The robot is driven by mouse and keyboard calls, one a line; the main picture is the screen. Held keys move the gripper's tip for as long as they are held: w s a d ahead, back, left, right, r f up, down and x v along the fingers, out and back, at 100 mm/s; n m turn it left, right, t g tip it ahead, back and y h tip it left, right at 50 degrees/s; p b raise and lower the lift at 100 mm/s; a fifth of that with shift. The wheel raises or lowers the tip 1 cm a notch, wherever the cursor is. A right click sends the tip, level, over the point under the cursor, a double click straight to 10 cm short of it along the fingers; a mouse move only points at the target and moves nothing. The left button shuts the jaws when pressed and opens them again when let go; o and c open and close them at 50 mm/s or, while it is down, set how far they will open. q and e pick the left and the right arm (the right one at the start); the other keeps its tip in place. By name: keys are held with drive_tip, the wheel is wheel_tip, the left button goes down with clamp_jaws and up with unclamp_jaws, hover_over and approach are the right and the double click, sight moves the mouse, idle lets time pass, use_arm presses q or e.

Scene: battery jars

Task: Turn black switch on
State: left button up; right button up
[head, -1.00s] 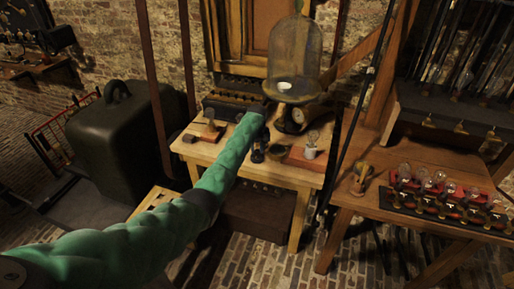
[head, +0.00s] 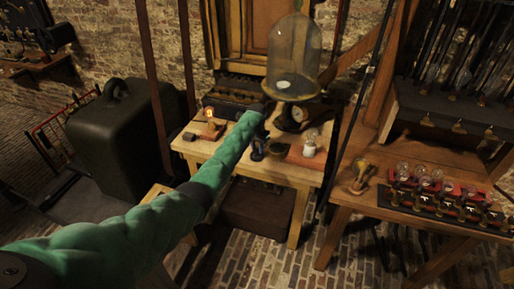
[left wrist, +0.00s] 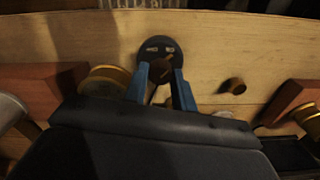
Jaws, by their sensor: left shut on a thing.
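The black switch (left wrist: 158,47) has a round black base with two pale metal contacts, and it sits on the wooden table in the left wrist view. Its small lever is between the blue fingers of my left gripper (left wrist: 163,80), which is shut on it. In the head view, my left gripper (head: 257,149) is at the front of the light wooden table, and my green arm and the gripper hide most of the switch. A small bulb (head: 209,112) on a wooden base at the table's left glows orange. My right gripper is not in view.
A glass bell jar (head: 294,55) stands at the back of the light table (head: 225,165). A bulb in a white socket (head: 309,148) stands right of my gripper. A second table (head: 345,195) at the right carries a row of bulbs. A dark case (head: 118,135) stands at the left.

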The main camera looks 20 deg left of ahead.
sight(257, 149)
use_arm(q)
drive_tip(key=shift+r, duration=0.1)
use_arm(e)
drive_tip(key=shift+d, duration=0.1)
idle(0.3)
use_arm(q)
drive_tip(key=o, duration=1)
drive_tip(key=shift+r+b, duration=0.3)
drive_tip(key=shift+r, duration=0.05)
wheel_tip(257, 149, up, 6)
drive_tip(key=shift+f+b, duration=0.1)
drive_tip(key=shift+b, duration=1.1)
drive_tip(key=shift+r, duration=0.6)
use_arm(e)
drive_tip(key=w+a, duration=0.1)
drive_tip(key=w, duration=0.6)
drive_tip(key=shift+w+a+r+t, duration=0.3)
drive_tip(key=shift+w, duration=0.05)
